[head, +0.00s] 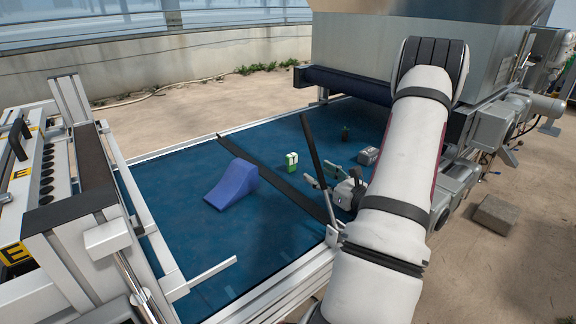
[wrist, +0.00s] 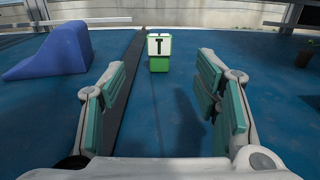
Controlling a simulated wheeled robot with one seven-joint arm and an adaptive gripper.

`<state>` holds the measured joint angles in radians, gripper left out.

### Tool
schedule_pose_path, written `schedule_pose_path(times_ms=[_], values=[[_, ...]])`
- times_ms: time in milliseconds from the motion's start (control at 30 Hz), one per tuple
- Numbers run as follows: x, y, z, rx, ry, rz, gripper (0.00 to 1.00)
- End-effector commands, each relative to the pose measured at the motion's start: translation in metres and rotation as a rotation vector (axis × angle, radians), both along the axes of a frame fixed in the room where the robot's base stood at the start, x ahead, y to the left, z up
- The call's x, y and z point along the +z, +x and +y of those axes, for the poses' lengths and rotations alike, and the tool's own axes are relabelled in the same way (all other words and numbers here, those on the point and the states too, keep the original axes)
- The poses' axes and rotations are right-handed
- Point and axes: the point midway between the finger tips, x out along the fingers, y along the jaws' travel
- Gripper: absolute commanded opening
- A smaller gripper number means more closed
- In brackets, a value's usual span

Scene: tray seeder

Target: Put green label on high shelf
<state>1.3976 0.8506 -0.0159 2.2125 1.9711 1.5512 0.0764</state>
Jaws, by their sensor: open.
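The green label (head: 291,161) is a small upright block on the blue conveyor belt, green with a white face. In the wrist view the green label (wrist: 159,62) shows a black T on its white face and is centred ahead, beyond the fingertips. My gripper (head: 319,174) is low over the belt, just right of the label in the head view. In the wrist view my gripper (wrist: 161,78) has its teal-padded fingers spread wide, with nothing between them. I cannot identify a high shelf in either view.
A blue wedge (head: 233,184) lies on the belt (head: 165,165), left of the label. A dark bar (head: 270,176) crosses the belt between them. A large machine (head: 345,50) spans the far end.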

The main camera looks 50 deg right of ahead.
Motion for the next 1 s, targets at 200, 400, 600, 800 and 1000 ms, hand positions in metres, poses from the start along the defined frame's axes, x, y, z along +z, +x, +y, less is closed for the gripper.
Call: schedule_pose_path(times_ms=[200,400,600,800,1000], values=[[0.001,0.041,-0.008,0.006,-0.001,-0.001,0.57],[0.001,0.069,-0.015,0.003,-0.001,-0.001,0.57],[0.001,0.078,-0.018,0.002,0.001,0.000,0.57],[0.001,0.099,-0.022,0.004,-0.001,-0.001,0.57],[0.001,0.124,-0.029,0.003,0.000,-0.001,0.57]])
